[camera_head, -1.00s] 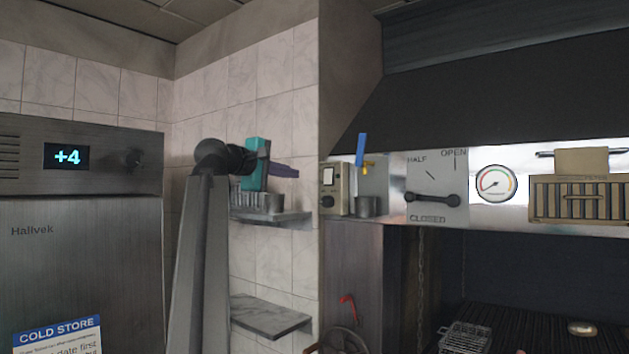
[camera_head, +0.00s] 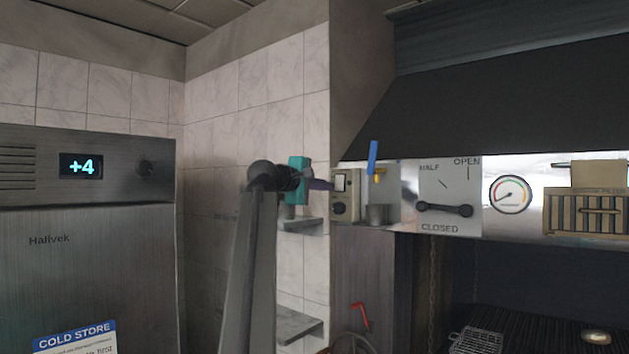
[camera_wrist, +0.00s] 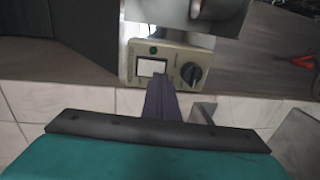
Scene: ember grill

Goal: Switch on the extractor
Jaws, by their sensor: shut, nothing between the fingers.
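The extractor's control is probably the small beige box (camera_head: 346,208) on the wall left of the damper panel. It has a white rocker switch (camera_wrist: 152,67), a black knob (camera_wrist: 191,74) and a small dark green spot. My gripper (camera_head: 326,184), with a teal body and dark purple fingers, reaches right to the box at rocker height. In the wrist view the shut, empty fingers (camera_wrist: 160,80) overlap the rocker's lower edge. I cannot tell whether they touch it. No label naming the extractor is readable.
Further right are the damper lever (camera_head: 445,209) and a round gauge (camera_head: 510,194). A wall shelf (camera_head: 310,226) is below my gripper. The fridge (camera_head: 95,250) stands left.

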